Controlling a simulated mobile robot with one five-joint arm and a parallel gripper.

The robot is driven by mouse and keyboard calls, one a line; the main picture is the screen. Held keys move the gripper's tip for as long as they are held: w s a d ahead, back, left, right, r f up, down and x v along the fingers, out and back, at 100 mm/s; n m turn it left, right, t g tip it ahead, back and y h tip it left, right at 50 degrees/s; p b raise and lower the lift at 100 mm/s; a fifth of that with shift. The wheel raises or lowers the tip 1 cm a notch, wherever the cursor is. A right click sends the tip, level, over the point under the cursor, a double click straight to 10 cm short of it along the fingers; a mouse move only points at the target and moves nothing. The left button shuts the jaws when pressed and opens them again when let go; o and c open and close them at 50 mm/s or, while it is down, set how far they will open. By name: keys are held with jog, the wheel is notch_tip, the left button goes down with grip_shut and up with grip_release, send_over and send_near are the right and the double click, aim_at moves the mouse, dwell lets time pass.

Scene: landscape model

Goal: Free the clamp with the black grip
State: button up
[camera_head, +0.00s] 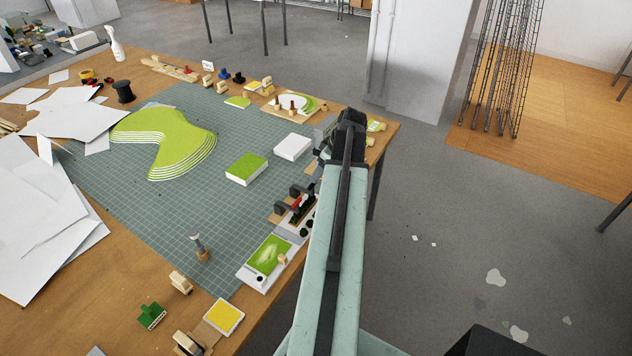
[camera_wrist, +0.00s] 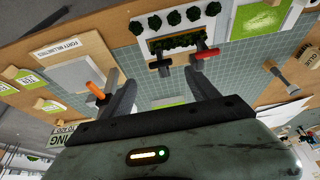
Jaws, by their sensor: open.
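In the wrist view, the clamp with the black grip (camera_wrist: 163,64) stands at the edge of a small model strip with dark green bushes (camera_wrist: 180,42). A second clamp with a red grip (camera_wrist: 206,53) stands to its right on the same strip. My gripper (camera_wrist: 150,76) is open, with one finger on either side of the picture's middle and nothing between them. The black grip appears between the finger directions, apart from both fingers. In the head view the strip and its clamps (camera_head: 297,203) sit at the table's right edge; my arm hides the gripper's fingers.
An orange-handled thing (camera_wrist: 96,91) is close to my left finger. A green-topped block (camera_head: 247,168), a white block (camera_head: 292,147) and a contoured green model (camera_head: 165,140) lie on the cutting mat (camera_head: 190,215). A green-and-white panel (camera_head: 268,256) lies nearer. Bare mat lies between them.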

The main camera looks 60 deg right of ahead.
aim_at(313, 184)
jog(key=b+x, duration=0.7)
jog(key=x, duration=0.1)
jog(key=shift+r, duration=0.1)
